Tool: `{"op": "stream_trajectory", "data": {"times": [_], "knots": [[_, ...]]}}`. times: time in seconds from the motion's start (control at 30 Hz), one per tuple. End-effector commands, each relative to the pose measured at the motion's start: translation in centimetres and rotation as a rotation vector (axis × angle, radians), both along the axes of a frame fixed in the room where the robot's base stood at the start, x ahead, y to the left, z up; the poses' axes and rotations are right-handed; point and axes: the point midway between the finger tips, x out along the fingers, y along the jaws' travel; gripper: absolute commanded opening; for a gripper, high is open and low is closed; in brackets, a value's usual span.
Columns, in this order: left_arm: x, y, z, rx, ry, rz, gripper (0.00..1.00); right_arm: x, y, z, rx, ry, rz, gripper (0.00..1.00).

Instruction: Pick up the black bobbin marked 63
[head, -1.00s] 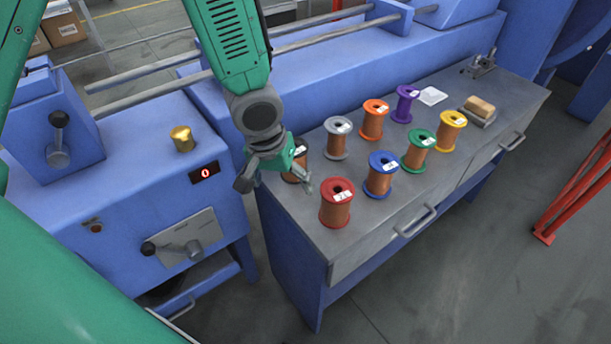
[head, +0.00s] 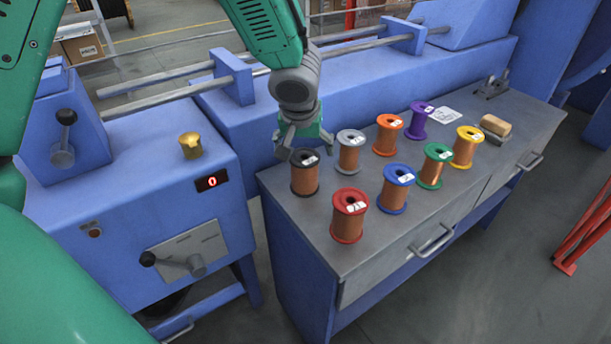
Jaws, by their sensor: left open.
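The black bobbin (head: 305,174), wound with copper-coloured wire, stands upright at the left end of the grey bench top. A white label lies on its black upper flange, but its number is too small to read. My left gripper (head: 304,149) is open and points down, just behind and above the black bobbin. Its fingers spread on either side near the bobbin's top; I cannot tell whether they touch it. Nothing is held. My right gripper is not in view.
A red bobbin (head: 348,217) and a grey bobbin (head: 350,152) stand close to the black one. Blue (head: 395,190), orange (head: 388,135), green, purple and yellow bobbins stand farther right. A blue machine with a brass knob (head: 190,145) is at left.

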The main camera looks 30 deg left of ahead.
Motion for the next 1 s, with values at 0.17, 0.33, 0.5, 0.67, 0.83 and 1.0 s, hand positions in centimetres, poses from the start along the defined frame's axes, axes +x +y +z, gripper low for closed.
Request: {"op": "stream_trajectory", "data": {"times": [0.17, 0.33, 0.5, 0.67, 0.83, 1.0], "knots": [[-0.2, -0.2, -2.9, 0.001, 0.004, -0.002, 0.82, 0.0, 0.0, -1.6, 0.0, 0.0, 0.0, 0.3], [0.4, -0.1, -4.9, -0.001, 0.002, -0.001, 0.82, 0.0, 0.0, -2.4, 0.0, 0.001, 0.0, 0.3], [0.6, 0.0, -5.3, 0.0, 0.0, 0.0, 0.82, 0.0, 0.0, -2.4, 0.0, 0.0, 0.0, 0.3], [0.6, 0.0, -5.2, 0.0, 0.0, 0.0, 0.79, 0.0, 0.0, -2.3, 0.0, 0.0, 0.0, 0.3], [0.6, 0.0, -5.2, 0.0, 0.001, 0.0, 0.19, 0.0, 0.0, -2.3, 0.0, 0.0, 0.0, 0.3], [0.7, 0.0, -5.1, 0.0, -0.002, 0.0, 0.05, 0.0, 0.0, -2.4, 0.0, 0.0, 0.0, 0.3]]}}
